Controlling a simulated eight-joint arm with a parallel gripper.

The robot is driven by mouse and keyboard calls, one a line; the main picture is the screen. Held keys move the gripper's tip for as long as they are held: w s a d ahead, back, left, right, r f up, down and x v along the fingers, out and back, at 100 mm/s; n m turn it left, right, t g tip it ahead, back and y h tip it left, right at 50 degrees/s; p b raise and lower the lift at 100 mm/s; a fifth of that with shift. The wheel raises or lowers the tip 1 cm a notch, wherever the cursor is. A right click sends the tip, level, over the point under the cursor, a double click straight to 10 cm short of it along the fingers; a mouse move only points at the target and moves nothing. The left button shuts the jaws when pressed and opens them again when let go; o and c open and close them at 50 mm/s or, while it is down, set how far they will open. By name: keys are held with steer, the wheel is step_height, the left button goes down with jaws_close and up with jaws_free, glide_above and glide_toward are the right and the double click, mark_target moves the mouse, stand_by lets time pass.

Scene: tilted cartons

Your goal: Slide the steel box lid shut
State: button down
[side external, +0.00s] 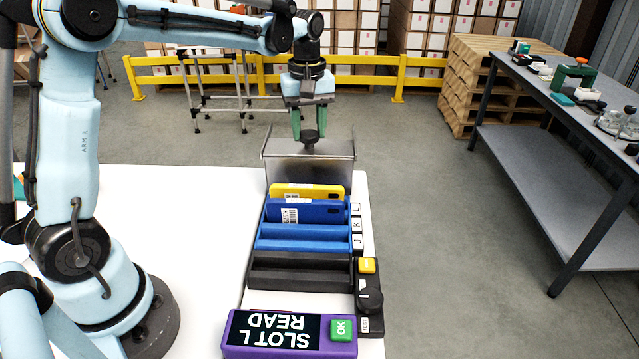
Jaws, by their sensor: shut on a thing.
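The steel box lid (308,172) is a grey metal plate with raised side edges at the far end of the rack. It looks tilted, and the space behind and under it is hidden. My gripper (309,138) has green fingers and points down at the lid's far edge. The fingers are shut on a dark round knob (310,135) there; how the knob joins the lid is hard to see. A yellow case (306,191) and a blue case (305,210) stand tilted in the rack just in front of the lid.
The blue and black slotted rack (300,273) has tags J, K and L on its right. A purple reader (234,336) shows "SLOT L READ" upside down, beside a green OK button (342,329). A yellow button and black dial sit at right.

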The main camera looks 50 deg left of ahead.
steer(key=c, duration=0.6)
jaws_free()
steer(key=shift+s+d, duration=0.15)
steer(key=shift+r, duration=0.1)
step_height(320, 180, up, 12)
steer(key=shift+f, duration=0.1)
steer(key=m+t, duration=0.4)
steer(key=m, duration=0.2)
glide_toward(309, 133)
steer(key=s+d, duration=0.4)
steer(key=s+d+f+m+t, duration=0.1)
steer(key=s+f+m, duration=0.1)
steer(key=s+d+f+m+t, duration=0.1)
steer(key=s+f+m, duration=0.1)
steer(key=s+f, duration=0.1)
steer(key=s+d+f+m+t, duration=0.1)
steer(key=s+f+m, duration=0.1)
steer(key=shift+s+f, duration=0.2)
steer(key=shift+f, duration=0.05)
